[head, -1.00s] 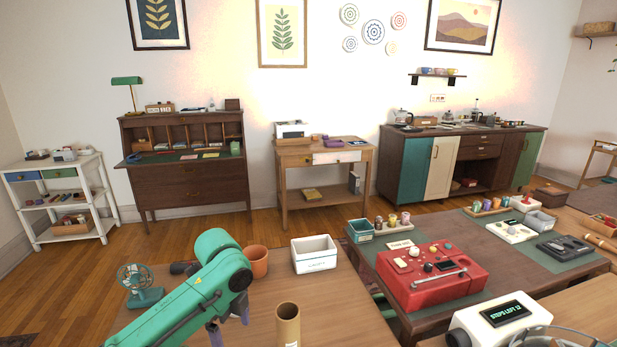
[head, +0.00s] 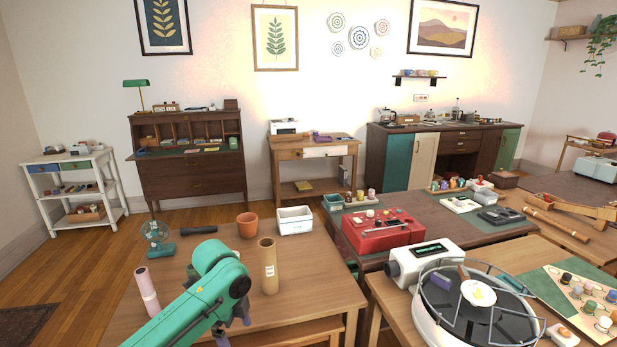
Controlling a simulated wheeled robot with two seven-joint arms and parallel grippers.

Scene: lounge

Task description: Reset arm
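My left arm, green with dark joints, comes in from the bottom left over the near wooden table (head: 327,283). My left gripper (head: 232,338) shows only in part at the bottom edge, below the arm's elbow, with small purple-grey pieces visible. Whether it is open or shut cannot be seen. A tall cardboard tube (head: 268,266) stands upright just right of the arm. A pink cylinder (head: 147,291) stands to the left of the arm. My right arm and gripper are not in the picture.
The near table also holds a small teal fan (head: 156,237), a dark cylinder (head: 198,231), a terracotta pot (head: 247,224) and a white bin (head: 295,220). A red machine (head: 383,231) sits on the table behind. A white round device (head: 470,310) stands at right. Floor is open at left.

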